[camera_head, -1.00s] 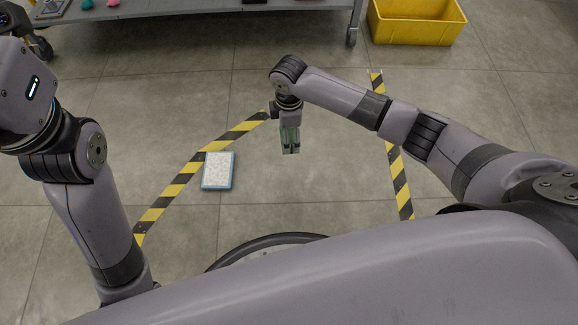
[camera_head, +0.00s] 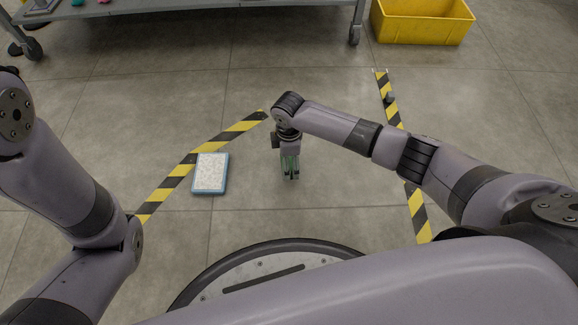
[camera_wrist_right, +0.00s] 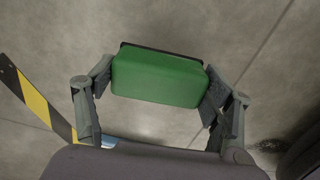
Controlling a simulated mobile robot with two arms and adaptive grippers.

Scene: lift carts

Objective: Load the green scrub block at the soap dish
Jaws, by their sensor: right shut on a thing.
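The green scrub block (camera_wrist_right: 158,77) is between the fingers of my right gripper (camera_wrist_right: 160,95), which is shut on it; its dark underside edge shows along the top in the wrist view. In the head view my right gripper (camera_head: 291,174) points down above open floor, with a little green showing at it. My left arm comes in from the left, and its gripper is out of view. I cannot make out a soap dish for certain; a grey item (camera_head: 42,5) on the cart at the top left is cut off by the picture edge.
A grey wheeled cart (camera_head: 190,14) stands at the top, with small pink and teal items on it. A yellow crate (camera_head: 422,36) is on the floor to its right. A blue-edged white pad (camera_head: 210,173) lies by black-and-yellow floor tape (camera_head: 177,177). The floor between is clear.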

